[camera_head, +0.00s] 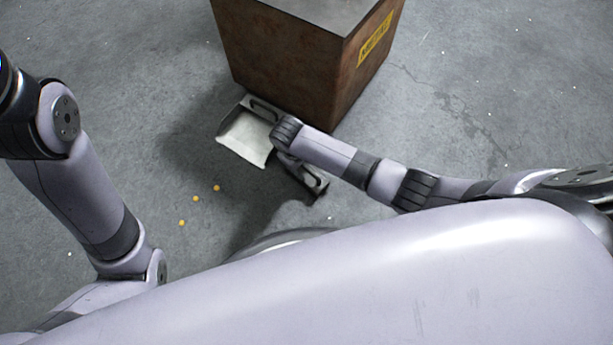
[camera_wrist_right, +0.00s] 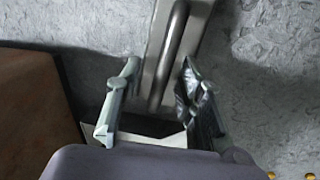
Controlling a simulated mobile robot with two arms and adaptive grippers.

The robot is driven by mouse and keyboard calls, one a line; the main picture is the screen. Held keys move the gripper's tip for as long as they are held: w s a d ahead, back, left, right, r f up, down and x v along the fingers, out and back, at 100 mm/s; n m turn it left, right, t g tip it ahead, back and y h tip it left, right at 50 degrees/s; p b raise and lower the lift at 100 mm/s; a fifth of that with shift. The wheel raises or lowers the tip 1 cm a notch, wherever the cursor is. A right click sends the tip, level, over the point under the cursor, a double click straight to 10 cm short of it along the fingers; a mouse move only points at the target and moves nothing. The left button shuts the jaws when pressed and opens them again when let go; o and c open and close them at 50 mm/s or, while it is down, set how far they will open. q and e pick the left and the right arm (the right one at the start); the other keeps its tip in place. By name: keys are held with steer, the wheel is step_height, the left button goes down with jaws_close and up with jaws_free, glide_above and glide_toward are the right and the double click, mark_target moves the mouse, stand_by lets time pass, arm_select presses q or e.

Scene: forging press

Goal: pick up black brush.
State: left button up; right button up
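The brush (camera_head: 313,181) lies on the floor in front of the rusty box, with a grey body and a dark underside. Part of it is hidden under my right arm. In the right wrist view its long grey back and raised handle (camera_wrist_right: 172,50) run between my fingers. My right gripper (camera_wrist_right: 160,72) is open, one finger on each side of the brush, with small gaps showing. In the head view my right gripper (camera_head: 288,160) is mostly hidden by its wrist. My left arm shows at the left, but its gripper is out of view.
A pale metal dustpan (camera_head: 243,137) lies beside the brush, against a rusty box (camera_head: 290,62) with a yellow label. The dustpan's edge also shows in the wrist view (camera_wrist_right: 150,138). Several small yellow balls (camera_head: 196,198) lie on the concrete floor. Floor to the right is clear.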

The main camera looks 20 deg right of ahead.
steer(key=shift+c, duration=0.4)
jaws_close()
stand_by(0.4)
